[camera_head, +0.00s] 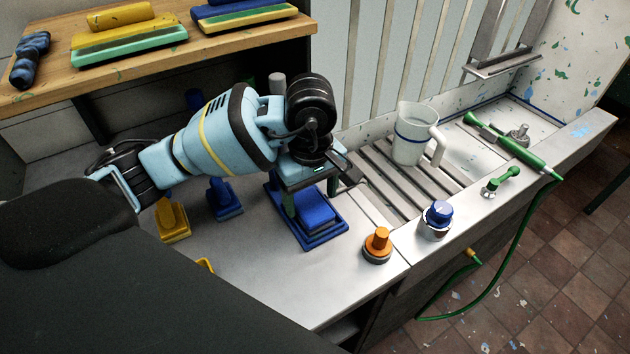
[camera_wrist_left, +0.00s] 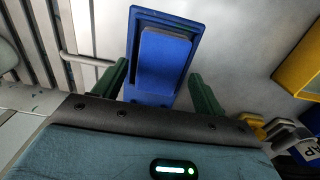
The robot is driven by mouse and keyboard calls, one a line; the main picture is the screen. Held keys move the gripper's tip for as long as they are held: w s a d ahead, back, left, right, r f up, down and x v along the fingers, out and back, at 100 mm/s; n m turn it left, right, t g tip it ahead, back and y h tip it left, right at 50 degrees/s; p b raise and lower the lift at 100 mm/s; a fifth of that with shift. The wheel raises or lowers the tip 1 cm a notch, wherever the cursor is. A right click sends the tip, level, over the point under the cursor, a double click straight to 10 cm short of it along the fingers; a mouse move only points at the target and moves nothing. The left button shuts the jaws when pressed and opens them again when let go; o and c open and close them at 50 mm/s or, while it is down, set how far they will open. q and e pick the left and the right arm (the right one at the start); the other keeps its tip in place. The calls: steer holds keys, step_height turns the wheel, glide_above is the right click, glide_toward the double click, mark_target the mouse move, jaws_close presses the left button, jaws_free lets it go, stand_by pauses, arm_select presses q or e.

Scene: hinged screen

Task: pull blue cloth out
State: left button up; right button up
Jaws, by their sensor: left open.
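The blue cloth (camera_head: 318,209) looks like a folded block lying on a blue tray (camera_head: 322,241) on the light counter, left of the sink. In the left wrist view the cloth (camera_wrist_left: 163,62) lies on the tray (camera_wrist_left: 148,17), ahead of the gripper. My left gripper (camera_head: 311,194) is over the tray, pointing down, with its green fingers apart. In the left wrist view the fingers of the left gripper (camera_wrist_left: 160,90) stand on either side of the cloth's near end, with gaps. I cannot tell whether they touch the tray. My right gripper is not in view.
A white jug (camera_head: 409,140) stands on the slatted rack to the right. An orange knob (camera_head: 377,243) and a blue knob (camera_head: 437,215) sit at the counter's front. A wooden shelf (camera_head: 60,84) is at upper left.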

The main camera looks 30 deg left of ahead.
mark_target(311, 205)
arm_select(q)
steer(key=shift+f, duration=0.95)
steer(key=shift+f+b, duration=0.15)
steer(key=shift+b, duration=0.15)
steer(key=shift+c, duration=0.3)
steer(key=shift+r, duration=0.2)
steer(key=shift+c, duration=1.2)
steer(key=c, duration=0.7)
steer(key=shift+r+p, duration=0.35)
steer(key=shift+r, duration=0.3)
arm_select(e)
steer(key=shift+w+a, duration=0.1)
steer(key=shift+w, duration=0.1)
